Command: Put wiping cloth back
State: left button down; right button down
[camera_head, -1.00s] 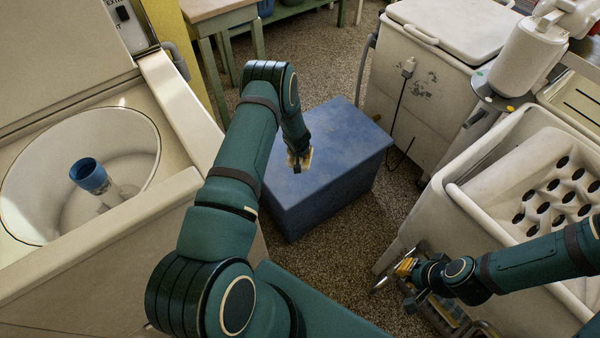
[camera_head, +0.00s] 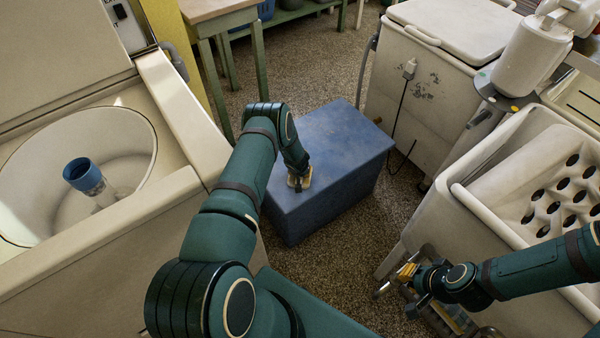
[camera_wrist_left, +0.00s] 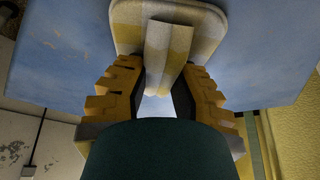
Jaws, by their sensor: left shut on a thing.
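The wiping cloth (camera_wrist_left: 168,45) is yellow and white striped. In the left wrist view a raised fold of it stands between the fingers of my left gripper (camera_wrist_left: 158,88), which is shut on it. Its flat part is spread against the blue top of a box (camera_head: 342,150). In the head view my left gripper (camera_head: 299,183) points down at the box top near its left front side, and only small pale edges of the cloth (camera_head: 306,182) show. My right gripper (camera_head: 402,288) is low at the right, fingers apart, with nothing seen between them.
A washer with an open tub (camera_head: 75,150) stands at the left. A white tub with a ribbed, dark-holed inside (camera_head: 535,190) is at the right. A lidded white washer (camera_head: 430,90) with a hanging cord stands behind the box. Speckled floor (camera_head: 330,260) lies between.

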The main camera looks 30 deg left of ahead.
pick_arm(q)
jog(key=c, duration=0.9)
grip_release()
jog(key=p+v, duration=0.4)
jog(key=v, duration=0.7)
jog(key=shift+w, duration=0.1)
jog(key=s+d+r+m+g+h, duration=0.1)
jog(key=s+d+r+h, duration=0.1)
jog(key=s+d+r, duration=0.3)
jog(key=s+d+r+m+h, duration=0.1)
jog(key=s+d+r, duration=0.4)
jog(key=s+d, duration=0.5)
jog(key=s+d+r+m+g+h, duration=0.1)
jog(key=s+d+r+h, duration=0.1)
jog(key=s+d+r, duration=0.4)
jog(key=s+d, duration=0.2)
jog(key=d, duration=0.3)
jog(key=shift+g+h, duration=0.3)
jog(key=shift+w+f, duration=0.1)
